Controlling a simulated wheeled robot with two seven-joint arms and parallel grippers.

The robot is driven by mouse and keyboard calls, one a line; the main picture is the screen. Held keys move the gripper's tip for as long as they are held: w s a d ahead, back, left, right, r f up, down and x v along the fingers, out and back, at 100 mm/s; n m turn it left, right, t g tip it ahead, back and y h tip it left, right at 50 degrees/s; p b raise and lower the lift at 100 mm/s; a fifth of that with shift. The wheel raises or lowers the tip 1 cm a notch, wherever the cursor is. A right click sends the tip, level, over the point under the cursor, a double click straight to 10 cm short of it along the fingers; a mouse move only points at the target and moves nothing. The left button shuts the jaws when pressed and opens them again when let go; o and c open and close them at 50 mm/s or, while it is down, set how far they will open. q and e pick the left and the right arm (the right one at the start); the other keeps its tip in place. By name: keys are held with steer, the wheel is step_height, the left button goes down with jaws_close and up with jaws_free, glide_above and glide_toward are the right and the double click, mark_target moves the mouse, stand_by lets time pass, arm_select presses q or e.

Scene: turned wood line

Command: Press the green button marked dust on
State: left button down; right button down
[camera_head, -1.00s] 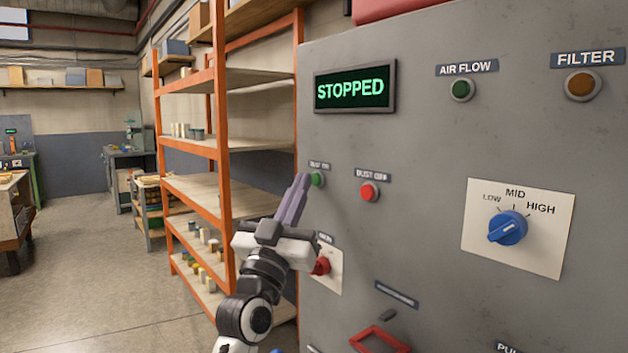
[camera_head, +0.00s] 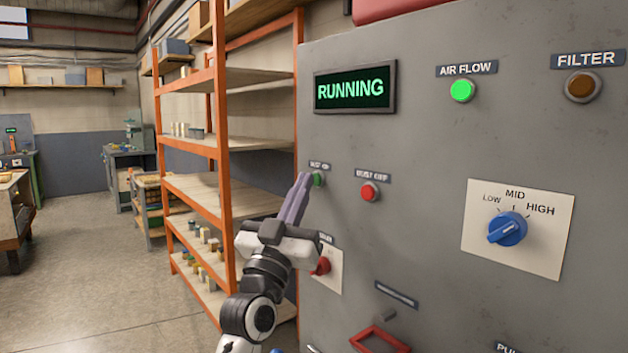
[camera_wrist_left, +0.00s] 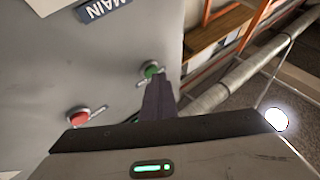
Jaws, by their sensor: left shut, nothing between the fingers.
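The green dust on button (camera_head: 318,179) sits on the grey panel (camera_head: 420,150), under a small label. It also shows in the left wrist view (camera_wrist_left: 151,70). My left gripper (camera_head: 303,178) is shut and empty, its fingertips at the button's left edge in the head view. In the left wrist view the tips lie right by the button and cover part of it; I cannot tell whether they touch. The display (camera_head: 352,89) reads RUNNING and the air flow lamp (camera_head: 462,91) is lit bright green. My right gripper is not in view.
The red dust off button (camera_head: 369,191) is just right of the green one. A red main switch (camera_head: 321,266) is below. A blue LOW-MID-HIGH knob (camera_head: 508,228) and unlit filter lamp (camera_head: 583,86) are further right. An orange shelf rack (camera_head: 222,150) stands left.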

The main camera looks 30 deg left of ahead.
arm_select(q)
steer(key=shift+s+a, duration=0.25)
steer(key=shift+s, duration=0.4)
steer(key=s, duration=0.1)
steer(key=s+a, duration=0.1)
steer(key=s, duration=0.1)
steer(key=s+a+p, duration=0.1)
steer(key=shift+s, duration=0.3)
stand_by(0.6)
